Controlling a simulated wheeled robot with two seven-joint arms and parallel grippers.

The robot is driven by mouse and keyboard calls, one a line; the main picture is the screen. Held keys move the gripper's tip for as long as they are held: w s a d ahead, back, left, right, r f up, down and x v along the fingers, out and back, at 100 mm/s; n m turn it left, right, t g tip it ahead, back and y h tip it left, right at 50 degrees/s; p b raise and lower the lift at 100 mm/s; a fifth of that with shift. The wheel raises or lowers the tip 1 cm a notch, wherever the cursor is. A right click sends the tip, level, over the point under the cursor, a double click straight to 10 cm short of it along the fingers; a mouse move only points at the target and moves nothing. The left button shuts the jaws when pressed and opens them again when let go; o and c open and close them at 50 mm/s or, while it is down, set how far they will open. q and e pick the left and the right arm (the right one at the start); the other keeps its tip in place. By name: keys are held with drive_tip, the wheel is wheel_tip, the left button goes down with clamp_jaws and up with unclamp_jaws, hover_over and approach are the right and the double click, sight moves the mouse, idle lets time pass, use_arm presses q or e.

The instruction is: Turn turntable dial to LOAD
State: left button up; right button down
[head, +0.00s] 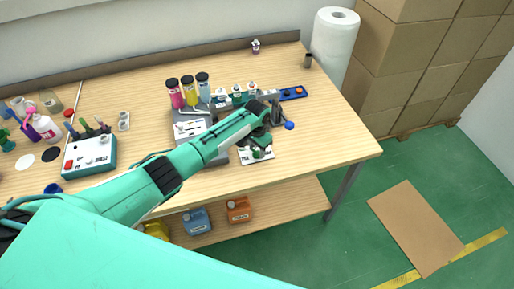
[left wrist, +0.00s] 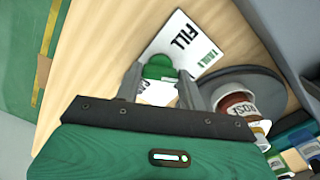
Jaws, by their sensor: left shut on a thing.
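The dial is a green knob (left wrist: 158,68) on a white plate (left wrist: 196,38) printed FILL; another part of the plate shows under my fingers, its print mostly hidden. In the head view the plate (head: 250,158) lies near the table's front edge with the green knob (head: 259,153) on it. My left gripper (left wrist: 160,80) is shut on the knob, one finger on each side; in the head view this gripper (head: 262,143) is over the plate. The dial's pointing direction cannot be told. The grey round turntable (left wrist: 265,82) is beside the plate with a red-and-white ROSE bottle (left wrist: 240,106) on it.
Bottles with pink, yellow and blue liquid (head: 189,92) stand behind my arm. A blue strip tray (head: 291,95) lies to the right. A teal-and-white box (head: 90,155) is at left. The table's right front corner (head: 350,150) is clear.

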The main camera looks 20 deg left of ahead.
sight(257, 151)
use_arm(q)
drive_tip(key=m, duration=0.5)
drive_tip(key=shift+w+m, duration=0.1)
drive_tip(key=shift+m, duration=0.2)
drive_tip(key=shift+r, duration=0.1)
idle(0.3)
drive_tip(key=o, duration=1)
wheel_tip(257, 151, up, 14)
drive_tip(key=b, duration=0.3)
drive_tip(key=shift+f, duration=0.2)
